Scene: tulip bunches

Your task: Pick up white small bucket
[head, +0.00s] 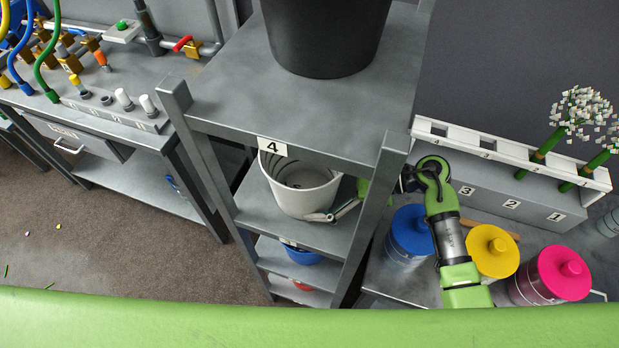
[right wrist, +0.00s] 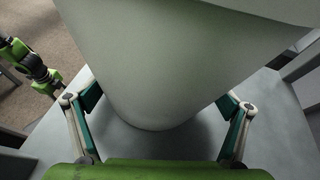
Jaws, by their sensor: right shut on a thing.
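The white small bucket (head: 301,190) stands upright on the shelf level under the number 4 label in the head view. My right gripper (head: 330,213) reaches in from the right, past the shelf post, at the bucket's lower front right side. In the right wrist view the white bucket (right wrist: 155,60) fills the upper middle. The right gripper's fingers (right wrist: 158,102) are shut on it, one at each side of its lower wall. The bucket's base is close to the shelf surface; I cannot tell if it touches.
The grey shelf rack (head: 222,122) has posts close to my right arm. A black bucket (head: 325,35) stands on top; a blue bucket (head: 303,254) is below. Blue (head: 411,230), yellow (head: 492,250) and pink (head: 563,272) lidded containers stand near my right arm.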

